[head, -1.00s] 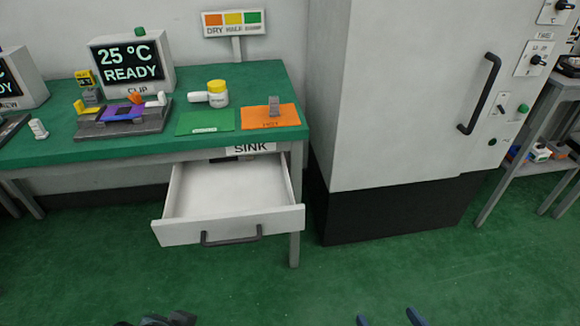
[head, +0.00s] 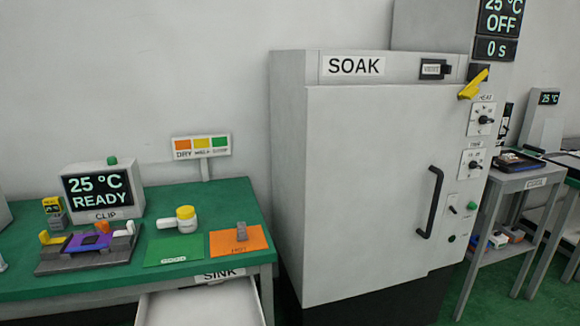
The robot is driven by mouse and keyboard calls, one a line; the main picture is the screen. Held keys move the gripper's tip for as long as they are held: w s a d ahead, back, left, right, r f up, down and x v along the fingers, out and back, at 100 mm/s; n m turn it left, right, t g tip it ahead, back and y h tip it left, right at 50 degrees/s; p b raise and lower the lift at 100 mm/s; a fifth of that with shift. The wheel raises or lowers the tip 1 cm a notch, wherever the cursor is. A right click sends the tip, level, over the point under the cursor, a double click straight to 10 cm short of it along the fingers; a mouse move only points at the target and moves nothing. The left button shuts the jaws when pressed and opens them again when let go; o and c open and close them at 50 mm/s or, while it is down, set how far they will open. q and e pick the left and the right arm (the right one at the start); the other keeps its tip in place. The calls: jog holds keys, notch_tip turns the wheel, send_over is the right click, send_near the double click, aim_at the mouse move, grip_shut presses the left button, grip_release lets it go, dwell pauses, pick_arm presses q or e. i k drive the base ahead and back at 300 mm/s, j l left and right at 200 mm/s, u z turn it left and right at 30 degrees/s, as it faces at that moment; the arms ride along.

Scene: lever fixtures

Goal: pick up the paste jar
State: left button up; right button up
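A white jar with a yellow lid (head: 187,219), which looks like the paste jar, stands upright on the green table at the back edge of a green mat (head: 173,252). A white stub (head: 167,223) sticks out to its left; I cannot tell whether it is a part of the jar. Neither of my grippers is in the head view.
An orange mat (head: 230,247) with a grey block (head: 241,231) lies right of the jar. A clip fixture (head: 85,258) and a display (head: 100,190) stand left. An open drawer (head: 200,305) juts out below. A tall SOAK cabinet (head: 350,180) stands right of the table.

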aim_at(187, 226)
jog(key=u, duration=0.75)
